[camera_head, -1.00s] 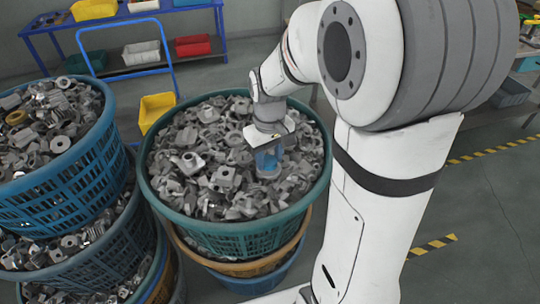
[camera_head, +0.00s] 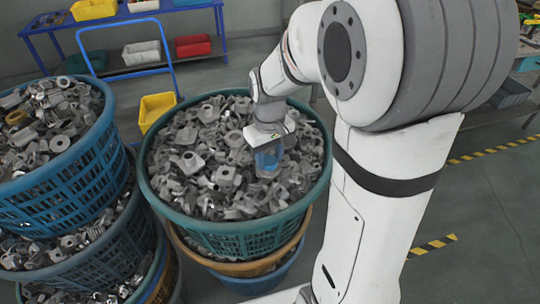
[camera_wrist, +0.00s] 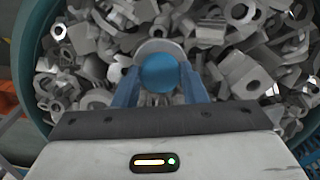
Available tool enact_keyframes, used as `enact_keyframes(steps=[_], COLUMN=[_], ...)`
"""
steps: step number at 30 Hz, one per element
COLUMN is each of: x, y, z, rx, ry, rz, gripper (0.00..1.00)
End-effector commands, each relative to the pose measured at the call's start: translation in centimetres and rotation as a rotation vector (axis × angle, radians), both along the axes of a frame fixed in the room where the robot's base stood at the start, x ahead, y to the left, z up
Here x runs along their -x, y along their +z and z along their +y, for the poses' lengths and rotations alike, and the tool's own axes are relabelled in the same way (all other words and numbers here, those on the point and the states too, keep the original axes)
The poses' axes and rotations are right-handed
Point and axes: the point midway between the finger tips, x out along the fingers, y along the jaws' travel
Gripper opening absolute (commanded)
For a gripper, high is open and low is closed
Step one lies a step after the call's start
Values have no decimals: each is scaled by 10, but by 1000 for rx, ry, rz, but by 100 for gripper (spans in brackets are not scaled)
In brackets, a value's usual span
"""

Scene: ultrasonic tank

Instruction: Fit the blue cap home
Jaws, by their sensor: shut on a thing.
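The blue cap (camera_wrist: 160,73) shows in the wrist view as a round blue disc between the two blue fingers of my gripper (camera_wrist: 159,80). My gripper is shut on it. A pale grey round part (camera_wrist: 154,47) shows just beyond the cap; I cannot tell whether the cap touches it or is seated on it. In the head view my gripper (camera_head: 268,163) points down over the right half of the green basket, close to the heap of parts. The cap cannot be told apart from the blue fingers there.
The green basket (camera_head: 243,227) is full of loose grey metal parts (camera_head: 205,185) around my gripper. Stacked blue baskets (camera_head: 60,195) of similar parts stand at the left. A yellow bin (camera_head: 157,108) and a blue trolley (camera_head: 95,62) are behind.

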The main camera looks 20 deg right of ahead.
Motion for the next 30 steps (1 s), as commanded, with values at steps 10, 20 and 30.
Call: enact_keyframes(steps=[10, 20, 30], x=[0, 0, 0], y=[0, -2, -2], z=[0, 0, 0], rx=[0, 0, 1], ry=[0, 0, -1], rz=[0, 0, 2], gripper=[17, 17, 48])
